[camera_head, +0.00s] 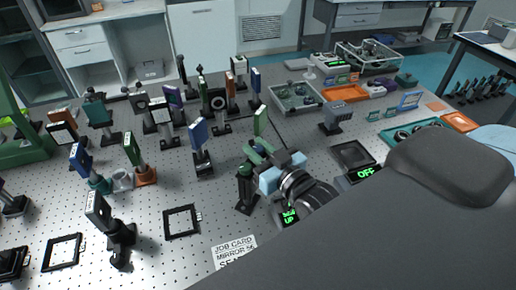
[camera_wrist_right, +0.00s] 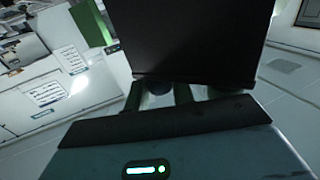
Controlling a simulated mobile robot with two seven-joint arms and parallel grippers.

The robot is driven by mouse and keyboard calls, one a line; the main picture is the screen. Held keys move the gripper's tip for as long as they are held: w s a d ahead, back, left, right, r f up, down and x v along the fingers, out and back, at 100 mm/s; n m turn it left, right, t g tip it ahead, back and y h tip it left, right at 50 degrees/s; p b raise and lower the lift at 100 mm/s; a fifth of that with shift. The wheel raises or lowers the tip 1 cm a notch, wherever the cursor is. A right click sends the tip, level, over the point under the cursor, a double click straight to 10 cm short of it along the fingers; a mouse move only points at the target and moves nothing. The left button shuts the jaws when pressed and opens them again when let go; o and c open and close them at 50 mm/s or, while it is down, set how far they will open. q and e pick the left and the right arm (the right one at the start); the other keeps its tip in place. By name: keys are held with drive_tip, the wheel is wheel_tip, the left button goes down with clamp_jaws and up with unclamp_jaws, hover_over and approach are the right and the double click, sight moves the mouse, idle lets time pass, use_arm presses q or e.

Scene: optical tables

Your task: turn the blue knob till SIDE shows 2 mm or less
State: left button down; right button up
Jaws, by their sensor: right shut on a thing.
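The knob is hidden in the head view. A readout (camera_head: 290,216) with green text, "UP" legible, is partly covered by my arm; I cannot read a SIDE value. My left gripper is out of view.
Several post-mounted optics, such as a blue plate (camera_head: 198,131), crowd the perforated table left of the gripper. A square black frame (camera_head: 181,222) and a job card (camera_head: 234,250) lie in front. A box reading OFF (camera_head: 365,173) and a grey-green tray (camera_head: 297,96) are farther right.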

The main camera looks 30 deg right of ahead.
sight(261, 154)
idle(0.6)
drive_tip(key=o, duration=0.9)
drive_tip(key=shift+o, duration=0.2)
drive_tip(key=shift+s+f, duration=0.15)
drive_tip(key=shift+s, duration=0.3)
drive_tip(key=s+b, duration=0.1)
drive_tip(key=s, duration=0.4)
drive_tip(key=shift+d, duration=0.2)
use_arm(q)
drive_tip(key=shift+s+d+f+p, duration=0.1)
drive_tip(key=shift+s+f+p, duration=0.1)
drive_tip(key=shift+p, duration=0.1)
use_arm(e)
drive_tip(key=shift+s, duration=0.9)
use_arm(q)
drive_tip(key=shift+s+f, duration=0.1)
use_arm(e)
drive_tip(key=shift+o, duration=0.3)
